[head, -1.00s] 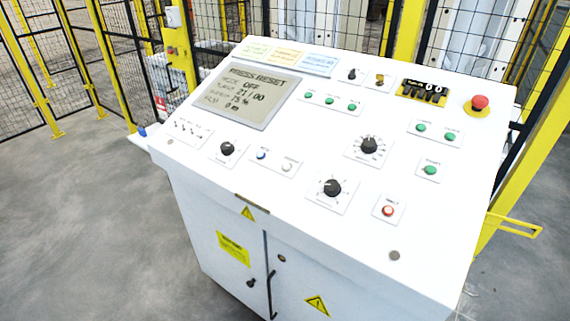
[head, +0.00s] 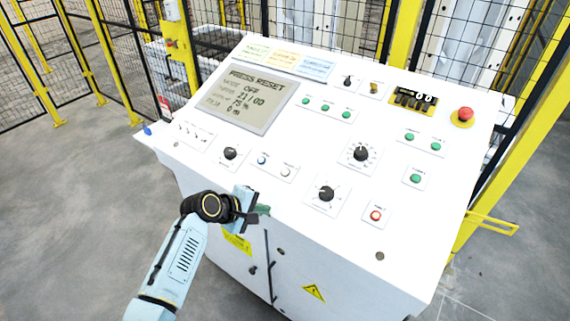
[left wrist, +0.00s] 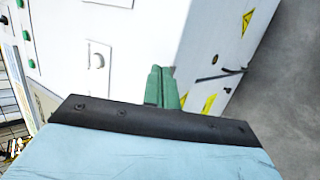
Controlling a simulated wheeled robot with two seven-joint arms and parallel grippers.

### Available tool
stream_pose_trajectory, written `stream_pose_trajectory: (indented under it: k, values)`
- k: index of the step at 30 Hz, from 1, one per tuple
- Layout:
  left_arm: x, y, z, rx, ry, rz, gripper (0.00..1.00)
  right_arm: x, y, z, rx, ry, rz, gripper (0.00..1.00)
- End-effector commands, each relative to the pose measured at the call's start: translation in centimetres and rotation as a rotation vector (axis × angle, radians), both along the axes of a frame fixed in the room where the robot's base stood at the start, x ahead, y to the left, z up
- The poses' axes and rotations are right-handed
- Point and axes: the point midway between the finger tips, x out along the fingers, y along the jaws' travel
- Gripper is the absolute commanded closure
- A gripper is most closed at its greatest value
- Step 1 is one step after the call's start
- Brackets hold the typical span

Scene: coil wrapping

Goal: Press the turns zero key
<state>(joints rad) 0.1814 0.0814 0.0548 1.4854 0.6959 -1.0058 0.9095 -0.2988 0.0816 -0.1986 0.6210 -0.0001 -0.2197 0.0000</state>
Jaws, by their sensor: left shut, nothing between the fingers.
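The white control desk (head: 330,130) stands in front of me, with its sloped panel facing me. Key labels are too small to read, so I cannot tell which is the turns zero key. A blue button (head: 262,160) and a pale button (head: 286,171) share a plate near the front edge. My left gripper (head: 264,211) is shut and empty by the desk's front edge, below that plate. Its green fingers (left wrist: 163,87) show in the left wrist view against the desk. My right gripper is out of view.
Black knobs (head: 326,193), several green buttons (head: 415,178), a red-ringed button (head: 375,215), a counter (head: 412,98) and a red emergency stop (head: 464,114) are on the panel. Yellow-framed mesh fencing (head: 108,60) stands behind. The floor at left is clear.

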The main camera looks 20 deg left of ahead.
Motion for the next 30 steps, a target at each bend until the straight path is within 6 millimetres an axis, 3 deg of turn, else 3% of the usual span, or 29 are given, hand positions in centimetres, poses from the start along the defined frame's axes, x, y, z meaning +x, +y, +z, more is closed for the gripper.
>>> stream_pose_trajectory:
  k: [1, 3, 6, 10, 14, 23, 30]
  values:
    - [1.3, -0.1, 3.4, -0.058, -0.02, 0.018, 1.0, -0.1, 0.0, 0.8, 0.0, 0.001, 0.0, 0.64]
    - [2.8, -0.3, 6.8, -0.151, -0.029, 0.048, 1.0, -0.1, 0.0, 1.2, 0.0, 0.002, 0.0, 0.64]
    - [4.8, -0.4, 10.5, -0.286, -0.031, 0.095, 1.0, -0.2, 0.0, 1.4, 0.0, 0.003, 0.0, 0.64]
    - [6.8, -0.3, 13.1, -0.417, -0.021, 0.146, 1.0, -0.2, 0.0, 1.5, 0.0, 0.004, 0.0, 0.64]
    - [7.5, -0.2, 14.0, -0.469, -0.017, 0.167, 1.0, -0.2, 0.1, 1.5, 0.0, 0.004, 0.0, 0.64]
    - [7.5, -0.2, 14.0, -0.471, -0.017, 0.168, 1.0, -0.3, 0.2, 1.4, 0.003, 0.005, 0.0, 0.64]
    - [8.0, -0.4, 12.6, -0.469, -0.016, 0.168, 1.0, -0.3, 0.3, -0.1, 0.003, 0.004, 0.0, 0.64]
